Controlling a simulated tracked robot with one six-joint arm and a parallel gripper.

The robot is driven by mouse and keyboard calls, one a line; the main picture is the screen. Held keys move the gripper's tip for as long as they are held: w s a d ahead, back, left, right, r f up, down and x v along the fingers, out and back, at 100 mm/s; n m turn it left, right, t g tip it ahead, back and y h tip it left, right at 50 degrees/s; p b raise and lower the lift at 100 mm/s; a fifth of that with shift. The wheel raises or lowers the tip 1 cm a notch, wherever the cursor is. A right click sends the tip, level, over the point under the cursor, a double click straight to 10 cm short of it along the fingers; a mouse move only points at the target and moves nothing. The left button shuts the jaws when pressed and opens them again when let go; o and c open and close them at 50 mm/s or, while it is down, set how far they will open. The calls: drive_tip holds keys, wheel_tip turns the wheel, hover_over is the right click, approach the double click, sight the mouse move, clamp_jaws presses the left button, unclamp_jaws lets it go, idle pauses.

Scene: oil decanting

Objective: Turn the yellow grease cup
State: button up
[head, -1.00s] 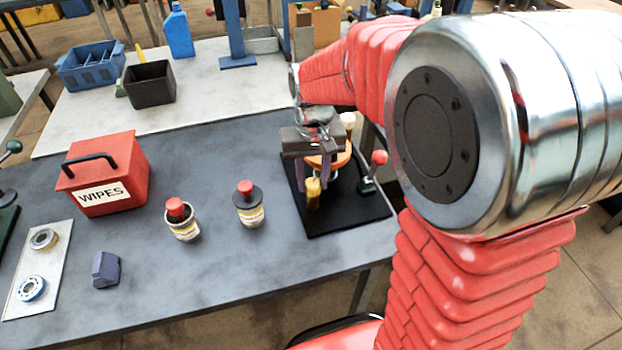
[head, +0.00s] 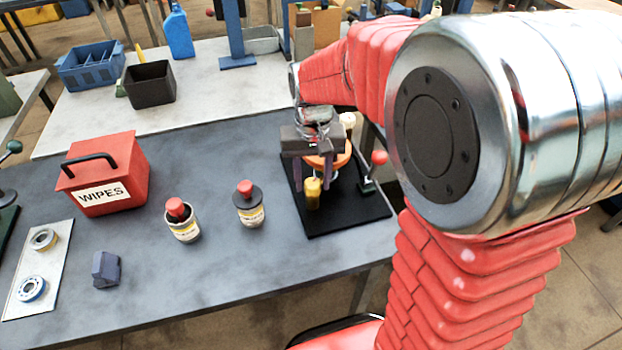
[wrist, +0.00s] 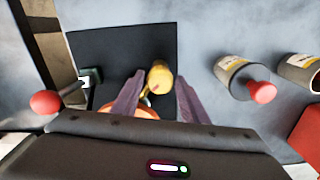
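The yellow grease cup (head: 313,193) stands on a black base plate (head: 345,213) near the right end of the grey bench. It also shows in the wrist view (wrist: 160,78), between my finger tips. An orange round part (head: 330,160) sits behind it, partly hidden by my gripper. My gripper (head: 311,186) points down over the plate, its two purple-grey fingers apart. In the wrist view my gripper (wrist: 158,88) has a finger on each side of the cup, with a gap showing on both sides.
A red-knobbed lever (head: 377,160) stands at the plate's right. Two red-capped containers (head: 250,208) (head: 181,222) stand to the left on the bench. A red wipes box (head: 103,175) is farther left. Bare bench lies in front of the containers.

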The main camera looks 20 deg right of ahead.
sight(312, 181)
drive_tip(key=shift+r, duration=0.1)
wheel_tip(312, 181, up, 14)
drive_tip(key=shift+f, duration=0.2)
idle(0.3)
idle(0.5)
drive_tip(key=s+f+n+t, duration=0.2)
drive_tip(key=s+t, duration=0.3)
drive_tip(key=s, duration=1.1)
drive_tip(key=shift+s+a+f+t, duration=0.2)
drive_tip(key=shift+s+f+t, duration=0.1)
drive_tip(key=shift+f, duration=0.1)
idle(1.2)
